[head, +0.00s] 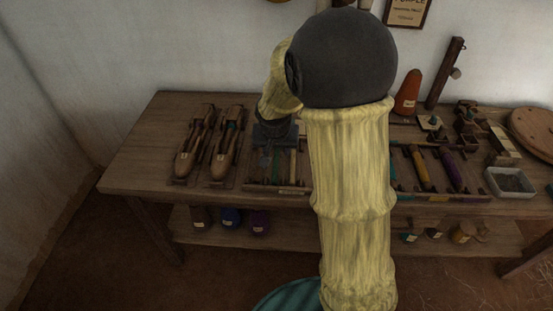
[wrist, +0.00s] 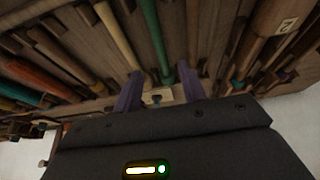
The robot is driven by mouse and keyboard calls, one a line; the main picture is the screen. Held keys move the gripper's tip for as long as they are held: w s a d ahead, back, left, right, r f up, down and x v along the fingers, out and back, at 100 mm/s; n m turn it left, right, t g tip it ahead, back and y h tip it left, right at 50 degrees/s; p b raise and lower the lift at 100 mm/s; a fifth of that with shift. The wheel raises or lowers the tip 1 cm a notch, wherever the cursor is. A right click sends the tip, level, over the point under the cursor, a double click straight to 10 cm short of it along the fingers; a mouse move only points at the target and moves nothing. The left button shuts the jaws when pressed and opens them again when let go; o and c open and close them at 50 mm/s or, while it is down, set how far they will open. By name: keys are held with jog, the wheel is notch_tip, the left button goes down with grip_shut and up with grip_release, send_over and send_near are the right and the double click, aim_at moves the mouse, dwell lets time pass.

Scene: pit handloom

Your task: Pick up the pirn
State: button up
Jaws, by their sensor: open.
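Several pirns lie side by side in a wooden rack on the table. In the wrist view, a green pirn (wrist: 154,38) runs between the two fingers of my gripper (wrist: 161,72), and a cream pirn (wrist: 115,35) lies just left of it. In the head view, my gripper (head: 273,158) is over the left part of the rack (head: 290,189), pointing down. It is open, with nothing seen held. The gap between fingertips and pirns is hard to judge. My arm hides the middle of the rack in the head view.
Two wooden shuttles (head: 189,153) (head: 226,152) lie left of the rack; one labelled shuttle (wrist: 270,40) is close right of my gripper in the wrist view. A grey tray (head: 510,182), an orange cone (head: 408,93) and an upright wooden post (head: 445,73) stand to the right.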

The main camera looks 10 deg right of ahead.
aim_at(276, 159)
jog(key=shift+w+f, duration=0.1)
jog(key=shift+f, duration=0.1)
jog(key=x, duration=0.1)
jog(key=b+x, duration=0.1)
jog(key=x, duration=0.1)
jog(key=b+x, duration=0.1)
jog(key=shift+a+f, duration=0.2)
jog(key=shift+f, duration=0.3)
jog(key=shift+w+d+f, duration=0.1)
jog(key=shift+w+f, duration=0.05)
jog(key=shift+f, duration=0.15)
jog(key=shift+s+d+r, duration=0.1)
jog(key=shift+s, duration=0.1)
jog(key=shift+a, duration=0.25)
jog(key=shift+c, duration=0.7)
jog(key=shift+d, duration=0.1)
grip_shut()
